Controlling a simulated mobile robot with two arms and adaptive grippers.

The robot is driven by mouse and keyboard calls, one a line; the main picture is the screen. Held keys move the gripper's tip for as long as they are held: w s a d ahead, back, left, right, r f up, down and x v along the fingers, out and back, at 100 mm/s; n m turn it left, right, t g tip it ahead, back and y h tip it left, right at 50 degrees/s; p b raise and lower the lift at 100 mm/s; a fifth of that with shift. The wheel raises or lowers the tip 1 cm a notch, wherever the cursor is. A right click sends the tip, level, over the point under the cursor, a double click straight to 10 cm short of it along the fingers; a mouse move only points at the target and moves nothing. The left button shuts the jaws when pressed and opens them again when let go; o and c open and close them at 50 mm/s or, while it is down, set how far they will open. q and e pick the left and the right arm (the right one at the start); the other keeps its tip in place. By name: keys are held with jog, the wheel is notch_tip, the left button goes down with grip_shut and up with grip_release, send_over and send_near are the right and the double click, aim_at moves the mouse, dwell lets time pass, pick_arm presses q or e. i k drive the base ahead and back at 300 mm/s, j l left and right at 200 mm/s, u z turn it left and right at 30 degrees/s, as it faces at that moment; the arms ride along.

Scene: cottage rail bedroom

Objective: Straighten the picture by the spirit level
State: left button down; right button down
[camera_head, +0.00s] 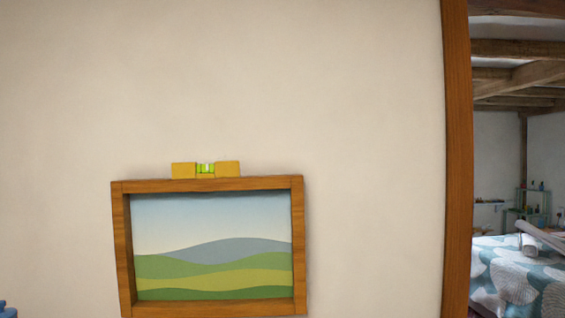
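A wooden-framed picture (120,245) of green hills, a grey-blue hill and pale sky hangs on the wall. Its top edge slopes slightly, with the right corner higher than the left. Its bottom edge is partly cut off by the view. A yellow spirit level (184,170) with a green vial (206,169) rests along the top of the frame, near the middle. The vial is too small to tell exactly where the bubble sits. Neither of my grippers can be made out in this view.
The plain cream wall (350,120) around the picture is clear. A wooden post (457,160) stands at right. Beyond it are a bed with a blue-and-white patterned cover (510,275) and a green shelf (530,205). A small blue thing (6,311) shows at bottom left, its nature unclear.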

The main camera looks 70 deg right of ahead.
aim_at(224, 247)
jog(key=i+l+z, duration=0.1)
jog(key=z, duration=0.25)
jog(key=i+l+z, duration=0.1)
jog(key=z, duration=0.25)
jog(key=i+z, duration=0.2)
jog(key=z, duration=0.15)
